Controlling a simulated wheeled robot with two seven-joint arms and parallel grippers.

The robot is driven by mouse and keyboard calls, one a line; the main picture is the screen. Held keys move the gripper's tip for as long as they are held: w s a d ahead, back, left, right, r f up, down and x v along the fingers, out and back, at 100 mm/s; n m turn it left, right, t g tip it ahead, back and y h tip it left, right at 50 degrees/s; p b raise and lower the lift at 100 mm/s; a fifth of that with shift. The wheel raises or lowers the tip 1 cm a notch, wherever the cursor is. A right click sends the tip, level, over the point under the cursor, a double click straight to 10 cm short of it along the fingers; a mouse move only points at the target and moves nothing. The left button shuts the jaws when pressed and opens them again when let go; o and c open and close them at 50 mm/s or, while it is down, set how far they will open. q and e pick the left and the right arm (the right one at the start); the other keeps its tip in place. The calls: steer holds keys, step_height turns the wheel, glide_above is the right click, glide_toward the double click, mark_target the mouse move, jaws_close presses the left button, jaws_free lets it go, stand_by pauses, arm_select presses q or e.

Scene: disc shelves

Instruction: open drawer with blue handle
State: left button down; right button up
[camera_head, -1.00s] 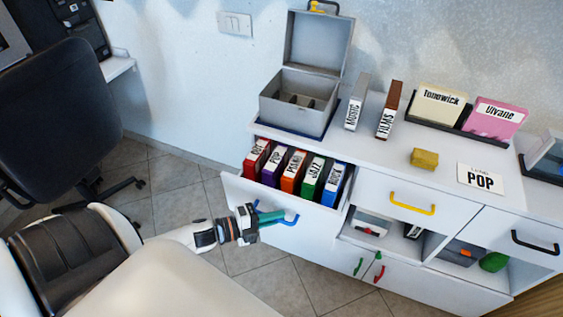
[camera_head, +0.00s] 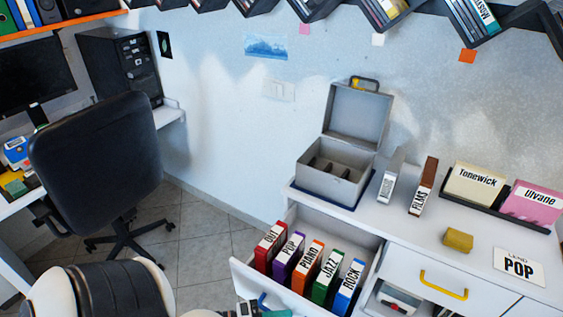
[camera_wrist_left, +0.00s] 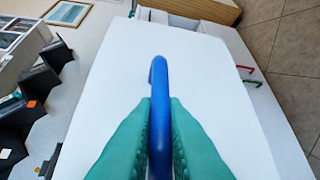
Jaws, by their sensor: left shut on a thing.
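The white drawer (camera_head: 305,310) with the blue handle (camera_head: 263,300) stands pulled out from the cabinet in the head view. It holds a row of upright colored cases labeled PIANO, JAZZ and ROCK among others. My left gripper (camera_head: 265,313) is at the drawer front, mostly cut off by the bottom edge. In the left wrist view, the green fingers of the left gripper (camera_wrist_left: 160,112) are shut on the blue handle (camera_wrist_left: 158,75), one on each side. The white drawer front (camera_wrist_left: 215,75) fills much of that view. My right gripper is not in view.
A black office chair (camera_head: 95,150) stands at the left. The cabinet top holds an open grey box (camera_head: 335,178), stands with cards, and a yellow block (camera_head: 458,239). Tiled floor shows between chair and cabinet.

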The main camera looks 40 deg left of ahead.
arm_select(q)
steer(key=c, duration=1.8)
jaws_free()
steer(key=shift+o, duration=0.2)
steer(key=b+v, duration=0.1)
steer(key=v, duration=1.1)
steer(key=shift+b, duration=0.3)
